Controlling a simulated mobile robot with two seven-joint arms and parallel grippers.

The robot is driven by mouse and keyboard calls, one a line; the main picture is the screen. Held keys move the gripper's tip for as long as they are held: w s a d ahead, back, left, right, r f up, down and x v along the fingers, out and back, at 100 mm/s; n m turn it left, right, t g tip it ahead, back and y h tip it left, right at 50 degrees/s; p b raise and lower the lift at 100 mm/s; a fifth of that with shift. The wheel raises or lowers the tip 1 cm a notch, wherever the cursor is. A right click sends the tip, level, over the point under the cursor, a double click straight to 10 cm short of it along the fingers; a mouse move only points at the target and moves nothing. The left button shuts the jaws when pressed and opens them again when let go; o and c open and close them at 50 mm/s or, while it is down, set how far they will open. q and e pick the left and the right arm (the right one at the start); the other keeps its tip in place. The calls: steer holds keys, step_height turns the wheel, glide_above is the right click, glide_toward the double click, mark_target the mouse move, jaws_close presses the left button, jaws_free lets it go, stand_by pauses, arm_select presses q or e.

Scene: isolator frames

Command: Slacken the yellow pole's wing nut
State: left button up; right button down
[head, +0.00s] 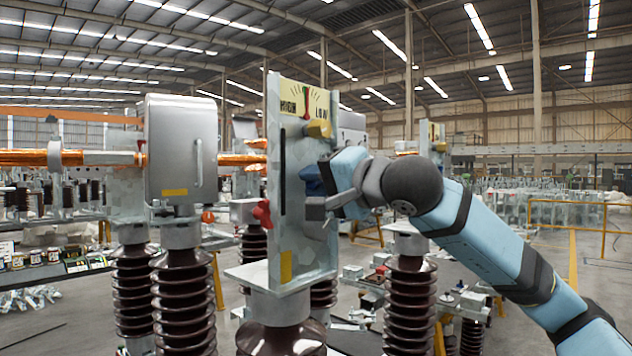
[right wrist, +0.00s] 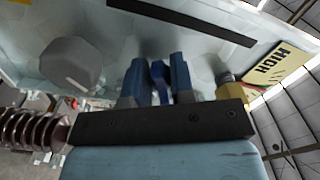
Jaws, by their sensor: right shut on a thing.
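An upright pale metal plate (head: 300,237) with a yellow tag (head: 286,265) near its foot stands on a brown ribbed insulator (head: 281,340). A HIGH/LOW scale with a red pointer (head: 306,103) is at its top. My right gripper (head: 313,180) is at the plate's right face. In the right wrist view, its dark blue fingers (right wrist: 156,85) are shut on a small dark blue piece (right wrist: 158,80) close to the plate; I cannot tell its full shape. A yellow knob (head: 318,130) sits above the gripper. A red winged piece (head: 262,212) is on the plate's left edge.
A grey faceted knob (right wrist: 75,64) projects from the plate beside the gripper. A metal box (head: 181,150) on another insulator stands to the left, with a copper bar (head: 25,158). The floor at the right is open beside a yellow rail (head: 567,202).

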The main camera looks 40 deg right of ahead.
steer(key=n, duration=0.3)
steer(key=shift+f+n, duration=0.1)
steer(key=shift+n, duration=0.2)
steer(key=shift+d+f+n+p, duration=0.15)
steer(key=shift+n+p, duration=0.15)
steer(key=shift+n, duration=1.5)
steer(key=c, duration=1.1)
jaws_free()
